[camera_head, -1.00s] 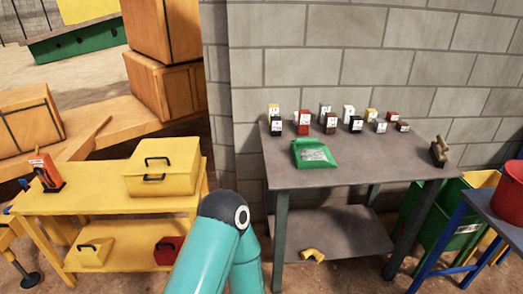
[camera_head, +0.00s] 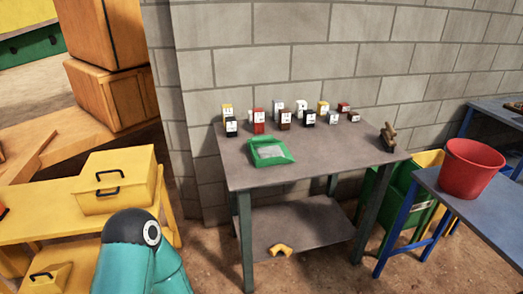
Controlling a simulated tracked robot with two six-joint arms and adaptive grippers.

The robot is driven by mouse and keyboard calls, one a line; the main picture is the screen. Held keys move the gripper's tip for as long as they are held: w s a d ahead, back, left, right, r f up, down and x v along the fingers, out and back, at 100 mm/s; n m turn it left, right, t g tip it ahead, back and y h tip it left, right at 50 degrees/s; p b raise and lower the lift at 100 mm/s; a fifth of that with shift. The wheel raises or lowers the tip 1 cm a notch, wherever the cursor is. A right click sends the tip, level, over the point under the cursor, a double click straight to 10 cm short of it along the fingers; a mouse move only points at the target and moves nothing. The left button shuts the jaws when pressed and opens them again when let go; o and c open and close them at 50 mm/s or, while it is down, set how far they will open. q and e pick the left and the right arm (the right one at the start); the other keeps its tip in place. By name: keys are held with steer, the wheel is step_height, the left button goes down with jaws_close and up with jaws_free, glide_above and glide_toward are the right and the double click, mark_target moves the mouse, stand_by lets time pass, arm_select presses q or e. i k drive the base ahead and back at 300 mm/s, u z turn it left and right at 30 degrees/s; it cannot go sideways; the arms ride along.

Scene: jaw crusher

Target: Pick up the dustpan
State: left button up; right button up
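A green dustpan (camera_head: 268,152) with a greyish patch inside lies on the grey metal table (camera_head: 330,164), near its front left edge. A teal arm link of mine with a dark joint cap shows at the bottom left, in front of the yellow table. Neither of my grippers is in view, and nothing of mine touches the dustpan.
Several small labelled boxes (camera_head: 284,118) stand behind the dustpan. A brown brush-like object (camera_head: 389,135) lies at the table's right end. A yellow toolbox (camera_head: 116,180) sits on the yellow table at left. A red bucket (camera_head: 470,169) stands on a blue-legged table at right.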

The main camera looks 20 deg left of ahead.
mark_target(265, 151)
steer(key=u, duration=0.05)
steer(key=i, duration=0.9)
steer(key=z, duration=0.05)
